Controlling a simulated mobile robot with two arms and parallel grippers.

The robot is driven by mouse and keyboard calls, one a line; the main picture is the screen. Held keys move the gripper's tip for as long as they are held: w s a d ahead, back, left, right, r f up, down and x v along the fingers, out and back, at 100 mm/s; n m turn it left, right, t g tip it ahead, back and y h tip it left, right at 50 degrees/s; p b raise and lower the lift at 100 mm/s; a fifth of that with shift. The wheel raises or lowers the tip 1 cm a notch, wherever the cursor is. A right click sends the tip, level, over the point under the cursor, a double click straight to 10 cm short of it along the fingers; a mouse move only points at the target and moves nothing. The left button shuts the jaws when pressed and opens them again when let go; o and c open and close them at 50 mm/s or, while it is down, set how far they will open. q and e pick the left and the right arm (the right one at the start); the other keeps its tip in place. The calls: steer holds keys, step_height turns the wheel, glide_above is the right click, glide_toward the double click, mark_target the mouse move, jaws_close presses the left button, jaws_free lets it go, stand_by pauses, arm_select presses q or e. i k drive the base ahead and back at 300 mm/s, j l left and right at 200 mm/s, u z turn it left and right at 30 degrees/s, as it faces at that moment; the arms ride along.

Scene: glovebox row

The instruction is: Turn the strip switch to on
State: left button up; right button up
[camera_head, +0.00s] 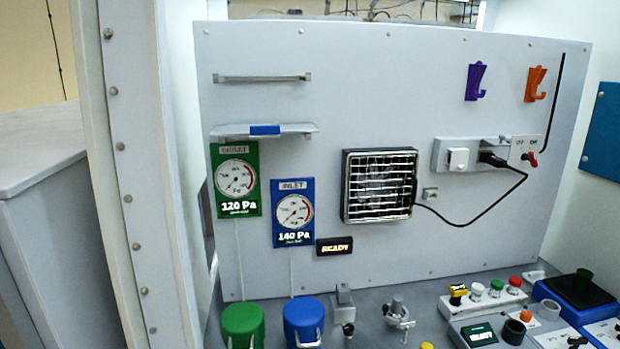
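The power strip (439,154) is a grey bar mounted on the upright panel, right of centre. Its strip switch (532,159) is a small red lever on a light plate at the strip's right end. Small labels stand above the lever, too small to read surely, so I cannot tell which position it is set to. A black plug (492,158) sits in the strip left of the switch, and a white square cover (458,159) is further left. Neither of my grippers is in view.
A black cable runs from the plug to a caged fan (379,186). Purple (475,82) and orange (535,84) hooks hang above the strip. Gauges (236,180) are at left. A button box (487,301) and other devices crowd the bench below. The space before the switch looks clear.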

mark_target(532, 156)
steer(key=z, duration=1.25)
